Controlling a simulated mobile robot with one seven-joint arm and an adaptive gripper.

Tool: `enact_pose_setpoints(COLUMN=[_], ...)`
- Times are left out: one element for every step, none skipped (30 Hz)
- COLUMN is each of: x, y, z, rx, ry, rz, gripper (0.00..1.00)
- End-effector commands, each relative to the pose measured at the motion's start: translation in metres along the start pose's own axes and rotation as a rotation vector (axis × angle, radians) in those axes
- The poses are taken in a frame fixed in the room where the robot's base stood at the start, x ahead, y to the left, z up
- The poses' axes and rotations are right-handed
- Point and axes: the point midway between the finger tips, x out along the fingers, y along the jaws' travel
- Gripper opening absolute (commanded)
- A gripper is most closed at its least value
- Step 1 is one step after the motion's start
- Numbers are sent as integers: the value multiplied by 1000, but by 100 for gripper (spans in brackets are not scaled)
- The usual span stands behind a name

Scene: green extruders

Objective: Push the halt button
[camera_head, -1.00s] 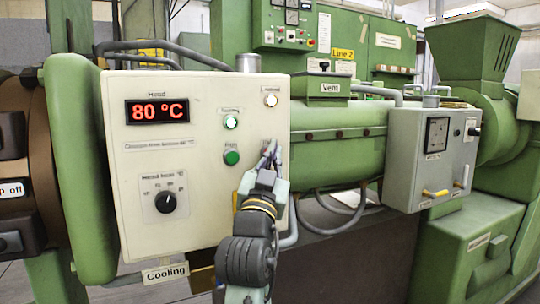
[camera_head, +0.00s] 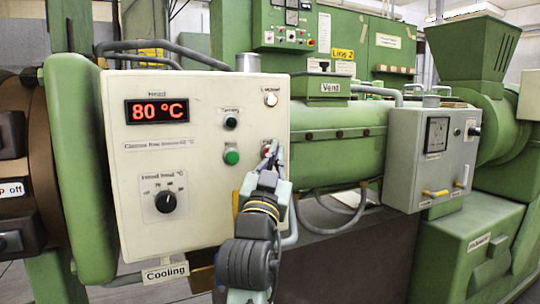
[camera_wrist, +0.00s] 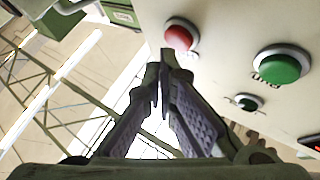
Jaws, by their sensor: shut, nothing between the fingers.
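In the wrist view the red button (camera_wrist: 181,36) is in plain sight, just beyond my fingertips. In the head view only a bit of red (camera_head: 266,151) shows beside them. My gripper (camera_head: 271,152) is shut and empty, pointed at the panel; in the wrist view its fingers (camera_wrist: 165,62) meet near the button's lower left edge. I cannot tell whether they touch it.
The white control panel (camera_head: 125,215) has a green button (camera_head: 232,157), a dark round lamp (camera_head: 231,121), a lit lamp (camera_head: 270,99), a knob (camera_head: 166,202) and an 80 °C display (camera_head: 157,110). A grey box (camera_head: 405,165) stands at the right.

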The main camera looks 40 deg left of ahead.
Motion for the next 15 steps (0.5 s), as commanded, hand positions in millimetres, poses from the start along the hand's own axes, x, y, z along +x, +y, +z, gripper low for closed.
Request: enact_pose_setpoints(x=[-2,-2,-3,-3,-3,-3,-3,-3,-3,-3,-3,-4,-5,-6,-9], y=[1,1,2,2,1,1,1,1,1,2,2,3,4,5,7], z=[-1,-2,-2,-2,-2,-2,-2,-2,-2,-2,-2,-3,-4,-5,-7], rx=[0,0,0,0,0,0,0,0,0,0,0,0,1,1,1], ry=[1,1,1,1,1,1,1,1,1,1,1,1,1,1,1], rz=[0,-1,-1,-1,-1,-1,-1,-1,-1,-1,-1,-1,-1,-1,0], gripper=[0,0,0,0,0,0,0,0,0,0,0,0,0,0,0])
